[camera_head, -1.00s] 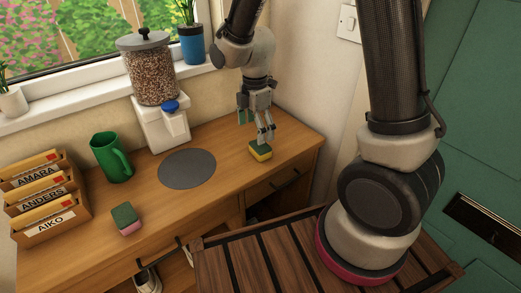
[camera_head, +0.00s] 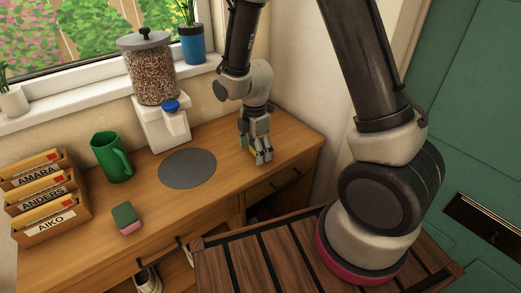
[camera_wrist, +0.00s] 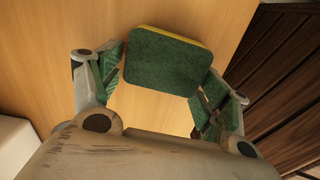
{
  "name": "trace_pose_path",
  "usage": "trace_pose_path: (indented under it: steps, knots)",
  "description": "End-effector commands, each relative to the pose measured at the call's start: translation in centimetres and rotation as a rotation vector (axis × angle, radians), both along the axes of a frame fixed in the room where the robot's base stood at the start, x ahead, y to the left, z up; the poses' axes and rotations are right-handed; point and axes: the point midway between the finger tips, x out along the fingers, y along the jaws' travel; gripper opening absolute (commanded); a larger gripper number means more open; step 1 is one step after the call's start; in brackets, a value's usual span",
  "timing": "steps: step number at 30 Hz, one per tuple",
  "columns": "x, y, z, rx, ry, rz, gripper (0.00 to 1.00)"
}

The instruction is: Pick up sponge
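A sponge with a dark green scouring top and a yellow body (camera_wrist: 168,62) lies on the wooden desk near its right end. In the head view only small parts of this sponge (camera_head: 262,157) show between my fingers. My gripper (camera_head: 261,160) points down over it. In the wrist view my gripper (camera_wrist: 164,84) is open, with one finger by the sponge's left side and the other by its lower right. I cannot tell whether either finger touches it. A second sponge, green over pink (camera_head: 127,219), lies on the desk's front left part.
A green mug (camera_head: 112,158), a letter rack (camera_head: 48,222) and a dispenser (camera_head: 157,98) stand on the desk. A grey round mat (camera_head: 187,169) lies in the middle, bare. A slatted wooden surface (camera_head: 290,255) is in front, and a wall rises at the right.

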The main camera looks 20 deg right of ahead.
Motion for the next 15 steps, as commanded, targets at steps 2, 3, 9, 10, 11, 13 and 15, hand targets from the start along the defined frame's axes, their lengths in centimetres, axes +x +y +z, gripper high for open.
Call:
trace_pose_path:
  steps: [2,3,9,10,11,13,15]
  knots:
    - [0.00,0.00,0.01,0.000,0.000,0.000,0.63]
    - [0.00,0.00,0.01,0.000,0.000,0.000,0.58]
    - [-0.01,0.00,0.01,0.000,0.000,0.000,0.56]
    - [-0.01,0.00,0.01,0.000,0.000,0.000,0.56]
    - [-0.01,0.00,0.01,0.000,0.000,0.000,0.56]
    - [-0.01,0.00,0.04,0.000,0.000,0.000,0.56]
    - [0.02,0.00,0.35,0.000,-0.001,0.000,0.56]
